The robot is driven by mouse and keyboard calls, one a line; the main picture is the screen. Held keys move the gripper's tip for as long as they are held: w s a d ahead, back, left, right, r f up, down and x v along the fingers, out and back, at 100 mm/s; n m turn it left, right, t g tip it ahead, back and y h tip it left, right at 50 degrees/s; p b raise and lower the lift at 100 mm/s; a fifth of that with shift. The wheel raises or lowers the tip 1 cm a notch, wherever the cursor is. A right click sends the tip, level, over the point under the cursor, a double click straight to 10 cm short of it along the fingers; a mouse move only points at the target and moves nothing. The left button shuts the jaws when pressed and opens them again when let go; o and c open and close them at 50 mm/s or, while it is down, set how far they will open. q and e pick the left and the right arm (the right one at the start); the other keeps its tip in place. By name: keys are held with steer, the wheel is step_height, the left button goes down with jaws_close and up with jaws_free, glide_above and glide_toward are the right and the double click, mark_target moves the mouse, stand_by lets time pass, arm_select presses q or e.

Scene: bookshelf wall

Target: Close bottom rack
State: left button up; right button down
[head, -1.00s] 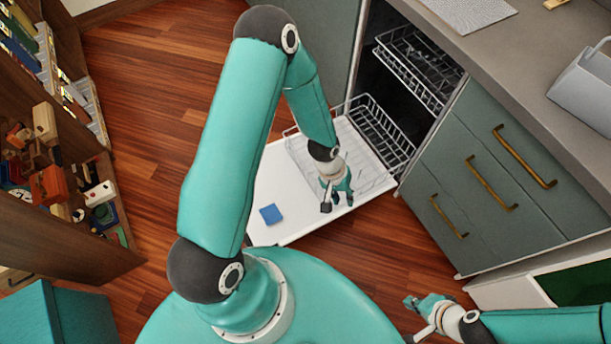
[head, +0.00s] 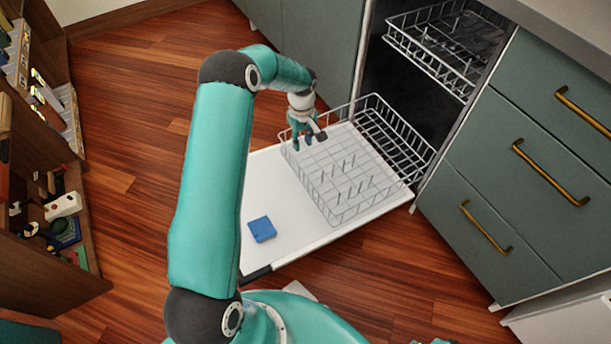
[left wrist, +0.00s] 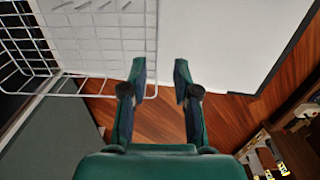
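The bottom rack (head: 340,215) is a white wire basket, pulled out over the lowered white dishwasher door (head: 270,190). Its back part reaches toward the dark opening. My left gripper (head: 309,142) is at the rack's left side, near the outer corner farther from my base. In the left wrist view, the rack (left wrist: 100,40) fills the upper left, and its edge shows between the open, empty fingers of my left gripper (left wrist: 160,70). I cannot tell whether they touch the wire. Only a sliver of my right gripper shows at the head view's bottom edge.
A blue square block (head: 262,229) lies on the door near its outer edge. The upper rack (head: 445,45) is partly out. Green drawers (head: 520,170) with brass handles stand at right, a wooden shelf (head: 60,240) at left. The wooden floor between is clear.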

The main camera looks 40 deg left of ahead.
mark_target(303, 172)
arm_select(q)
step_height(303, 172, down, 16)
steer(key=b, duration=0.3)
steer(key=shift+r+b, duration=0.2)
steer(key=shift+b, duration=0.2)
jaws_close()
